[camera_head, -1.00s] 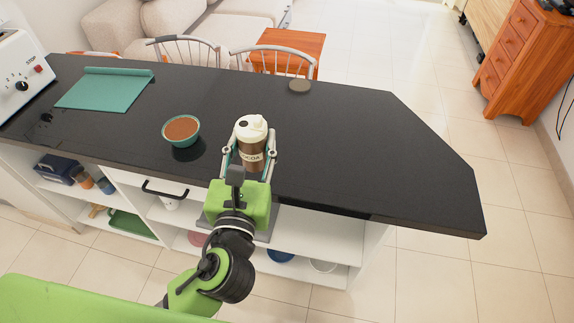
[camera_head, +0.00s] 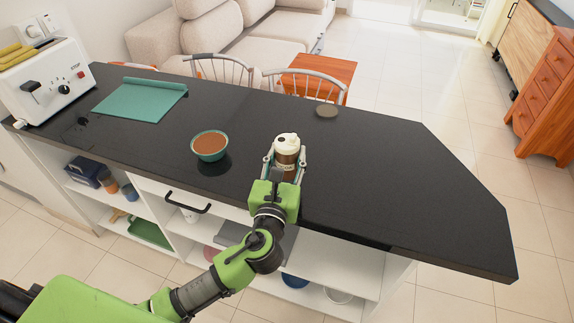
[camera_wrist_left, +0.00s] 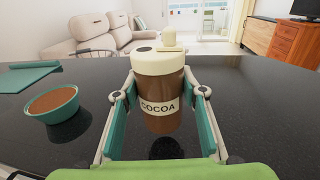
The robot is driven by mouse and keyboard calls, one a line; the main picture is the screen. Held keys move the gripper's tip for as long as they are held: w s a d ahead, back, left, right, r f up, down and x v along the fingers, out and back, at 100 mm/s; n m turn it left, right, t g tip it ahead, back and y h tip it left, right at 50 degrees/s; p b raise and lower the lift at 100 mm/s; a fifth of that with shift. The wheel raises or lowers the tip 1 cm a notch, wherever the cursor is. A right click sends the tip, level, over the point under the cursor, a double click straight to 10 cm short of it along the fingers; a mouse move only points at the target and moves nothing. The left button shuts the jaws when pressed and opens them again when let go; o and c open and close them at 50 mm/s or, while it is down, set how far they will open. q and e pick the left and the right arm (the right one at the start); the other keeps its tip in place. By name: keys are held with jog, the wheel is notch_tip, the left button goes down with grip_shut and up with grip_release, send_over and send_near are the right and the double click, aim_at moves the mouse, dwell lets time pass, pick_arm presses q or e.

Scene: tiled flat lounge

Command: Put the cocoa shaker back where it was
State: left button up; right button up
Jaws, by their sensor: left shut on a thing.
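The cocoa shaker (camera_head: 287,147) has a brown body, a cream lid and a COCOA label. My left gripper (camera_head: 285,161) is shut on it, with one finger on each side of its body. In the left wrist view the shaker (camera_wrist_left: 160,85) stands upright between the fingers, over the black countertop (camera_head: 400,190). A dark reflection shows below its base; it seems slightly above the surface, but I cannot tell the exact gap. My right gripper is in neither view.
A teal bowl of brown powder (camera_head: 210,147) stands left of the shaker. A dark round disc (camera_head: 327,111) lies near the far edge. A green mat (camera_head: 140,100) and a white toaster (camera_head: 50,80) are farther left. The countertop to the right is clear. Chairs (camera_head: 305,82) stand behind.

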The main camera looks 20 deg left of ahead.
aim_at(287, 165)
pick_arm(q)
jog(key=shift+w+a+f, duration=0.1)
jog(key=shift+w+f, duration=0.15)
jog(key=shift+f, duration=0.05)
jog(key=shift+w+f, duration=0.1)
jog(key=shift+f, duration=1.5)
jog(key=shift+f+b, duration=0.1)
jog(key=shift+b, duration=0.2)
jog(key=o, duration=1.2)
jog(key=s, duration=0.4)
jog(key=s+d+b, duration=0.1)
jog(key=s, duration=0.7)
jog(key=shift+d, duration=0.2)
